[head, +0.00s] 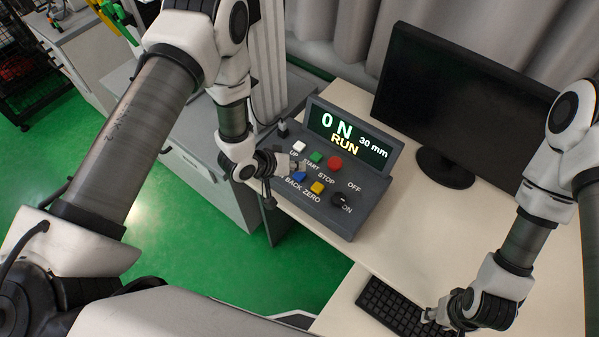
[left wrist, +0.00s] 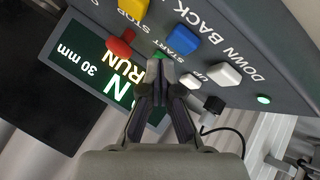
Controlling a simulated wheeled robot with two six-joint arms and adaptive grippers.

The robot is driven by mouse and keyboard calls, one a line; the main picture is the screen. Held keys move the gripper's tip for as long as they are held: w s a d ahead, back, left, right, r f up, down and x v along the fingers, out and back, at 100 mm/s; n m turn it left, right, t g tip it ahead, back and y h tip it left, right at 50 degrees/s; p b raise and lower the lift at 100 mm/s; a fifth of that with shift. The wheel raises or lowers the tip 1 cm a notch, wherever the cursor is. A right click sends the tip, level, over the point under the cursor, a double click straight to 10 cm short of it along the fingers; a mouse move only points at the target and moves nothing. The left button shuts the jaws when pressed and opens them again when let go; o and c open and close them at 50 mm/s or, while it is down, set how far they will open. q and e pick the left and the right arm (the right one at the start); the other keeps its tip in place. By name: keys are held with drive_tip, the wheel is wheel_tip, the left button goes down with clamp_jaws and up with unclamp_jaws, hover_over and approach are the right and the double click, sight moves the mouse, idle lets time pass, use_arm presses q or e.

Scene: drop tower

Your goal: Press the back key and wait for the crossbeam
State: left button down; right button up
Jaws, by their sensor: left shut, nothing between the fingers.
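The control console (head: 350,215) has a blue BACK key (head: 299,177), which also shows in the left wrist view (left wrist: 193,20). The key appears uncovered. My left gripper (head: 290,163) is shut and empty over the key rows, beside the blue key. In the left wrist view its fingertips (left wrist: 160,76) sit in front of the green START key and the display. The display (head: 347,138) reads 0 N, 30 mm and RUN. The crossbeam cannot be made out. My right gripper (head: 434,318) is by the keyboard; its fingers are too small to judge.
Near the left gripper are a red STOP key (head: 335,163), a yellow ZERO key (head: 317,188) and a white UP key (head: 299,147). A black knob (head: 339,200) is at the console's right. A monitor (head: 460,100) and keyboard (head: 395,305) are on the desk.

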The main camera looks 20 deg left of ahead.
sight(297, 176)
use_arm(q)
wheel_tip(297, 176, up, 5)
drive_tip(key=p, duration=0.3)
drive_tip(key=shift+f, duration=0.2)
